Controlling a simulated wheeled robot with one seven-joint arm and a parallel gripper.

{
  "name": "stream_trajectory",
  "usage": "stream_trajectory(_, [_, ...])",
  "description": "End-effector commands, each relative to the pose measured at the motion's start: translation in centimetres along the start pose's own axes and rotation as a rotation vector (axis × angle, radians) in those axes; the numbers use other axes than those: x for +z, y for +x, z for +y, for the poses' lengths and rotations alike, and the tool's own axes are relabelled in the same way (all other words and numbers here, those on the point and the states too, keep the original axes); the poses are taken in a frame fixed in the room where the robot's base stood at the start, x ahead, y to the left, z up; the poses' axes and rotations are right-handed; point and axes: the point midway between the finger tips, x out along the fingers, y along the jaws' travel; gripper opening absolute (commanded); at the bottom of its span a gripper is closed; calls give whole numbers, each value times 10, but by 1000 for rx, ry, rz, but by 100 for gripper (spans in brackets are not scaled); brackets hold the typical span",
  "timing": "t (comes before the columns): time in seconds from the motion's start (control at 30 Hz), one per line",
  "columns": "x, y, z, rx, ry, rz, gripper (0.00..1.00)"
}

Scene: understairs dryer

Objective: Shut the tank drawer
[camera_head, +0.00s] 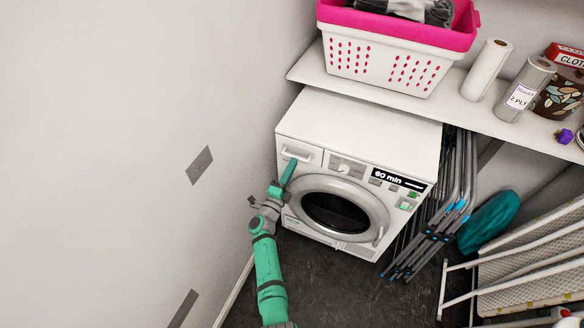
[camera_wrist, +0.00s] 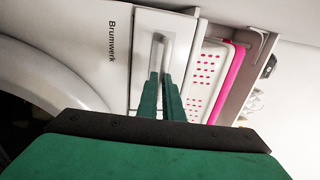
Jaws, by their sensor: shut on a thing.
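The white dryer (camera_head: 365,125) stands under a shelf, with a round dark door in its front. The tank drawer (camera_head: 312,158) is at the upper left of that front, with a bar handle (camera_head: 296,156). In the wrist view the drawer front (camera_wrist: 186,28) fills the upper middle, and the handle (camera_wrist: 159,45) lies between my green fingers. My gripper (camera_head: 291,165) is shut on the handle; in the wrist view (camera_wrist: 161,78) its fingers partly cover it. I cannot tell clearly how far the drawer stands out.
A grey-white wall (camera_head: 130,150) runs close along the left of my arm. A shelf (camera_head: 400,92) above holds a pink-rimmed basket (camera_head: 390,55) and paper rolls (camera_head: 487,70). Folded metal racks (camera_head: 440,215) lean right of the dryer. Dark floor (camera_head: 340,285) in front is clear.

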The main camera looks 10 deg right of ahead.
Motion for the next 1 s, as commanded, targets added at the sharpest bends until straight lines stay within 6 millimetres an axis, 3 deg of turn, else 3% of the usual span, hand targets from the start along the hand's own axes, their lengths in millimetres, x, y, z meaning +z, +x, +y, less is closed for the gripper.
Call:
stream_trajectory(0.03, [3,8,-8,-7,8,-1,0])
stream_trajectory(0.23, [3,8,-9,-8,8,-2,0])
stream_trajectory(0.43, [3,-3,-7,-7,7,-1,0])
stream_trajectory(0.77, [12,-70,-1,-2,2,-12,0])
stream_trajectory(1.0, [0,-108,1,-1,-1,7,0])
